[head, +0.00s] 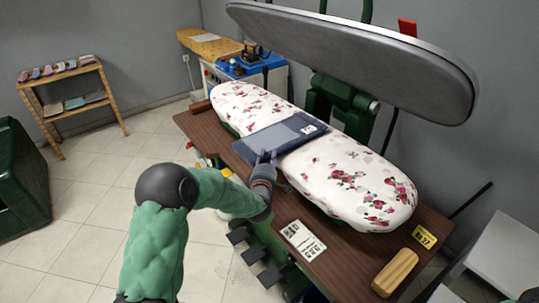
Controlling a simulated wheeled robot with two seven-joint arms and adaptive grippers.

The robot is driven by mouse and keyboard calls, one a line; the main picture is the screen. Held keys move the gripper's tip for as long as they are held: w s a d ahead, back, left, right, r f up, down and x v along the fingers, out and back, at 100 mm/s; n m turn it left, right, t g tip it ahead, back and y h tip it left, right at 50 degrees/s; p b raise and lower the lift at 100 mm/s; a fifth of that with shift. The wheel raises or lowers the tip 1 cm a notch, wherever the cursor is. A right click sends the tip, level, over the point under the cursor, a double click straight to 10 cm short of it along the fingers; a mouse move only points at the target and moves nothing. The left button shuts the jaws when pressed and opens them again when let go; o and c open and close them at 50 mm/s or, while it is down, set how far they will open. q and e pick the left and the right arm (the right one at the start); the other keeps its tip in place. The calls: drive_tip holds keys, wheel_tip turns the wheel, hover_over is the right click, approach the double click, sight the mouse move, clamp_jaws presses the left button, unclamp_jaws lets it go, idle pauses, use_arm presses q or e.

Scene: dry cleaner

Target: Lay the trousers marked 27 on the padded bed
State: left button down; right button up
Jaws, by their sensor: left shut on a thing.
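The folded dark blue-grey trousers (271,139) lie flat across the middle of the padded bed, with a small white tag (309,129) at their far right end; its number is too small to read. Their near left end reaches over the bed's front edge. I cannot tell whether they fully touch the bed. The padded bed (353,181) has a white cover with pink and red flowers. My left gripper (265,157) is shut on the near edge of the trousers; they partly hide the bed's middle. My right gripper is not in view.
The grey upper press plate (360,58) hangs raised above and behind the bed. On the brown table (338,262) are a printed card (303,241), a yellow 27 label (424,237) and a wooden block (396,272). A shelf (71,96) stands at the left.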

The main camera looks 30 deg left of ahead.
use_arm(q)
drive_tip(key=shift+a, duration=0.1)
drive_tip(key=shift+s+r, duration=0.15)
drive_tip(key=shift+f, duration=0.25)
drive_tip(key=c, duration=0.9)
unclamp_jaws()
drive_tip(key=shift+c, duration=0.2)
